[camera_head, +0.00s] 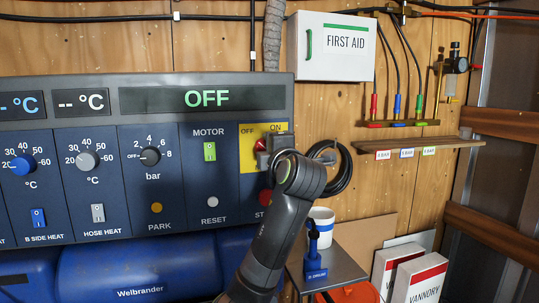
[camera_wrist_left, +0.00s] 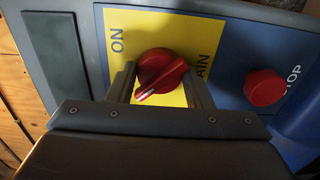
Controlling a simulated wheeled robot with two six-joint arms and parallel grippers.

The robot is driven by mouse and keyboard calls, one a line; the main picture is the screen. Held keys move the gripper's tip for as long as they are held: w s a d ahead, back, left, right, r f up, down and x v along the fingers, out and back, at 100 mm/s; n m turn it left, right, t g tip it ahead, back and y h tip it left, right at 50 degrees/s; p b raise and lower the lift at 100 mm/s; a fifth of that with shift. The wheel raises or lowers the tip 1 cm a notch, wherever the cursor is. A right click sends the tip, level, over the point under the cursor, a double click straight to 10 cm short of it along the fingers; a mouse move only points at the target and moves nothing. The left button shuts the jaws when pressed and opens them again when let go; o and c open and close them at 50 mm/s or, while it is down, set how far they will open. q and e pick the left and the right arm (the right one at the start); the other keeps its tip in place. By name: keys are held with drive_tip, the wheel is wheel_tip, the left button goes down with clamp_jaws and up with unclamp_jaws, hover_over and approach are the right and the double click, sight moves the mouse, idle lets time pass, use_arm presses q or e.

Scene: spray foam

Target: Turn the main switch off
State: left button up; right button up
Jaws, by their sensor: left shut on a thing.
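The main switch is a red rotary knob (camera_wrist_left: 162,72) on a yellow plate (camera_wrist_left: 188,28). In the head view the red knob (camera_head: 260,145) is partly hidden by my left gripper (camera_head: 268,157), and the plate carries OFF and ON labels. In the left wrist view my left gripper (camera_wrist_left: 160,88) has one finger on each side of the knob and is shut on it. The white mark on the knob handle points to the lower left in that view. The OFF label is out of sight there. My right gripper is not in view.
A red STOP button (camera_wrist_left: 264,87) sits beside the yellow plate. A black cable coil (camera_head: 335,170) hangs to the right. A white cup (camera_head: 321,222) stands on a shelf below.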

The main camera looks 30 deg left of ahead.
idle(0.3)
use_arm(q)
drive_tip(key=o, duration=1)
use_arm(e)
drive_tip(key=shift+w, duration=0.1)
use_arm(q)
drive_tip(key=shift+b+v, duration=1.3)
drive_tip(key=shift+v, duration=7.45)
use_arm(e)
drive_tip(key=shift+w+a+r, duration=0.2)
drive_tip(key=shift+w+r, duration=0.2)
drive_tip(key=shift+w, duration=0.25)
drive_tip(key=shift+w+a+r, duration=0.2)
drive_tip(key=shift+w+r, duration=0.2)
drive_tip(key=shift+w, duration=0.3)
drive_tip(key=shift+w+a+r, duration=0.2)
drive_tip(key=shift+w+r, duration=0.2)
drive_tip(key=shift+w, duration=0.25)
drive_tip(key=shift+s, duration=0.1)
